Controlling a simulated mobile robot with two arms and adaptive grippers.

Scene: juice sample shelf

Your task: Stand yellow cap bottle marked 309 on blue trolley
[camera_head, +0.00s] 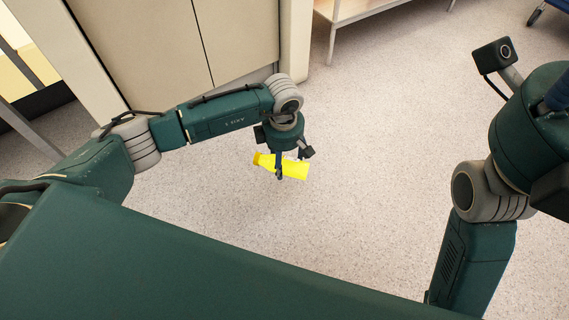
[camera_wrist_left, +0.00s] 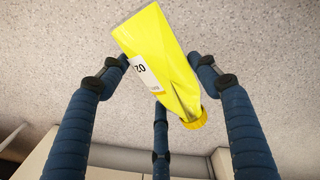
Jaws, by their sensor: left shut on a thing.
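A yellow bottle (camera_head: 292,169) with a yellow-orange cap lies tilted on its side in my left gripper (camera_head: 279,172), held above the floor. In the head view its cap end points left. In the left wrist view the bottle (camera_wrist_left: 160,45) sits between the blue fingers, with its cap (camera_wrist_left: 196,120) toward the lower right. A white label shows on its side, with only part of its number visible, so I cannot read it all. A blue frame part with a caster (camera_head: 536,14), perhaps the trolley, shows at the top right edge. My right gripper's fingers do not show.
A beige cabinet (camera_head: 190,40) stands behind my left arm. A light table or shelf with metal legs (camera_head: 350,12) is at the top middle. A yellowish surface with grey legs is at the far left. The speckled floor (camera_head: 390,130) between my arms is clear.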

